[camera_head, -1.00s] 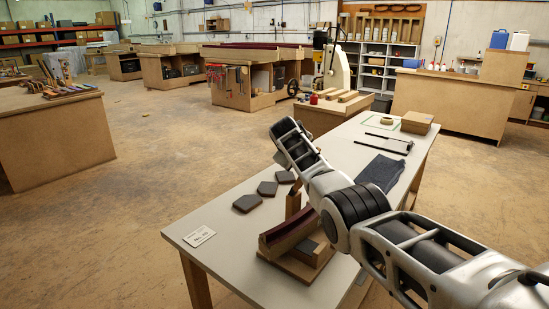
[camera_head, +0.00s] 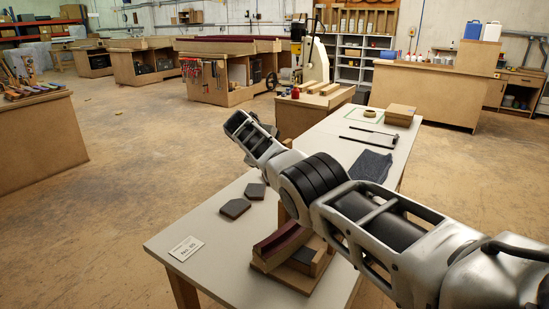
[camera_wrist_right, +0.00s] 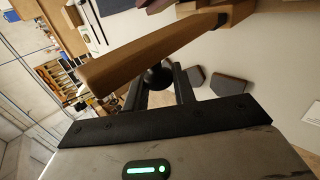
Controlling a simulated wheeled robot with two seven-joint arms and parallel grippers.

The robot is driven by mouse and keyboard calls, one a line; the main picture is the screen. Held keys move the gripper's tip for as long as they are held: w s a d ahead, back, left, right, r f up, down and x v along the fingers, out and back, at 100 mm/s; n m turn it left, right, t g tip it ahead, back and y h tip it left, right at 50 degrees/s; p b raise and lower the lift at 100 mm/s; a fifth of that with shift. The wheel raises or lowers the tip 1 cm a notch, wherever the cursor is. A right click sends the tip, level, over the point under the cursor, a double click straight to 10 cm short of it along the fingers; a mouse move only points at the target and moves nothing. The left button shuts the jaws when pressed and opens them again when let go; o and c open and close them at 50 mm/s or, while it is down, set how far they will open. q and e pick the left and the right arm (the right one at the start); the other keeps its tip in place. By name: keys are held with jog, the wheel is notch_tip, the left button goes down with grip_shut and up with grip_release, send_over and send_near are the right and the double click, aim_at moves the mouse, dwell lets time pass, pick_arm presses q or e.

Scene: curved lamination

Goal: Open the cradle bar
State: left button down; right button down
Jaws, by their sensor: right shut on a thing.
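The cradle (camera_head: 262,262) stands on the near part of the grey table, a wooden block with a dark red curved strip (camera_head: 283,238) along its top. In the right wrist view the cradle bar (camera_wrist_right: 118,71) is a long wooden bar, raised at a slant across the picture, with a round black knob (camera_wrist_right: 157,76). My right gripper (camera_wrist_right: 160,84) is shut on this knob, one dark finger on each side. In the head view my right arm covers part of the cradle and its jaws cannot be made out. My left gripper is not in view.
Dark flat pieces (camera_head: 234,208) and a white label card (camera_head: 185,248) lie on the grey table (camera_head: 213,225). A dark cloth (camera_head: 370,165), a black tool and a cardboard box (camera_head: 400,115) lie farther back. Open floor is left of the table.

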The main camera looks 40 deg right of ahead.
jog(key=c, duration=1.2)
grip_release()
jog(key=shift+d+f, duration=0.1)
jog(key=shift+o, duration=0.2)
jog(key=v, duration=1.6)
jog(key=shift+p, duration=0.3)
